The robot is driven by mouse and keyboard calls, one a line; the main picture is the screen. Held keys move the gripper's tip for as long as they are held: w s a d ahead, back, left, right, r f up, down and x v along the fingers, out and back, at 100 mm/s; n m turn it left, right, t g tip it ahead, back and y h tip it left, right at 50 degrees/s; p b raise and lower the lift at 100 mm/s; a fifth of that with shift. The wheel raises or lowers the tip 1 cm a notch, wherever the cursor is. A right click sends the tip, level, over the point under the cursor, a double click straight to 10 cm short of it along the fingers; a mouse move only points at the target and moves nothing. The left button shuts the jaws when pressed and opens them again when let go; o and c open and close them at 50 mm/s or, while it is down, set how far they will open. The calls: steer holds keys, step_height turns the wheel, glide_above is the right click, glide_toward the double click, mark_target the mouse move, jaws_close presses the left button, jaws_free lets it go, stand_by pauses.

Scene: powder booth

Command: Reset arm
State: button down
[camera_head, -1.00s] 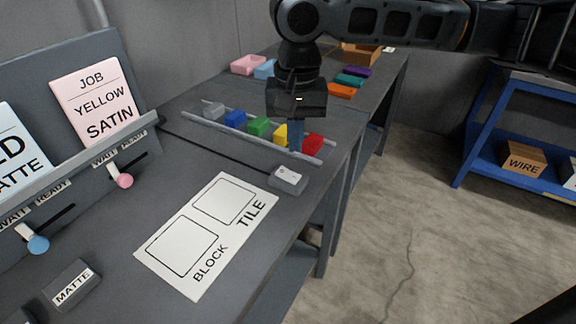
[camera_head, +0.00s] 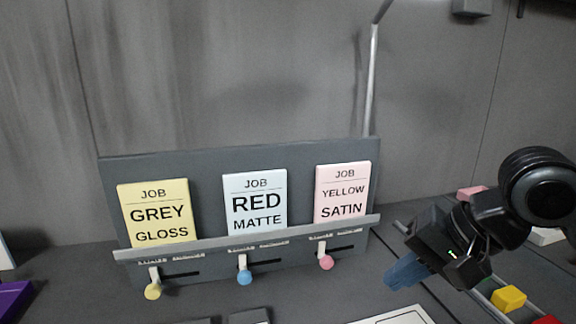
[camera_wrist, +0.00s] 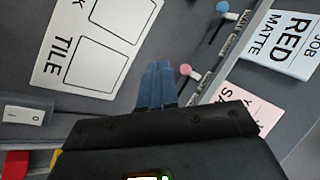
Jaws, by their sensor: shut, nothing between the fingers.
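My gripper (camera_head: 408,271) is at the right in the head view, its blue fingers pointing left, to the right of the job card rack (camera_head: 112,196). The fingers are together and empty. In the wrist view the gripper (camera_wrist: 158,72) hangs above the dark table, between the white BLOCK/TILE sheet (camera_wrist: 72,78) and the pink slider knob (camera_wrist: 185,69). Nothing is in the jaws.
The rack holds a yellow GREY GLOSS card (camera_head: 155,213), a blue-white RED MATTE card (camera_head: 255,200) and a pink YELLOW SATIN card (camera_head: 342,193). A yellow block (camera_head: 508,298) lies below my arm. A white switch box (camera_wrist: 24,115) is left in the wrist view.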

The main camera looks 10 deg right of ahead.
steer(key=w+a+r+t+y, duration=0.4)
steer(key=a+r+t+y, duration=0.3)
steer(key=a+r+t, duration=0.6)
steer(key=s+d+f+m+h, duration=0.1)
steer(key=s+f+h, duration=0.2)
steer(key=s+f, duration=0.2)
steer(key=s+d+f+m+h, duration=0.1)
steer(key=s+f+h, duration=0.3)
steer(key=s+f, duration=0.2)
steer(key=s+f+m+h, duration=0.1)
steer(key=s+f+h, duration=0.3)
steer(key=f, duration=0.4)
steer(key=shift+s+d+f, duration=0.2)
steer(key=shift+s, duration=0.2)
steer(key=shift+s+d+f, duration=0.2)
steer(key=shift+s, duration=0.15)
steer(key=s+d+f+n+g, duration=0.1)
steer(key=s+d+n, duration=0.1)
steer(key=s, duration=0.5)
steer(key=s+d+f+n+g, duration=0.1)
steer(key=s+d+n, duration=0.2)
steer(key=s+n, duration=0.2)
steer(key=s+d+f+n+g+h, duration=0.1)
steer(key=s+d+f+n, duration=0.1)
steer(key=s, duration=0.7)
steer(key=shift+d+n, duration=0.25)
steer(key=shift+n, duration=0.65)
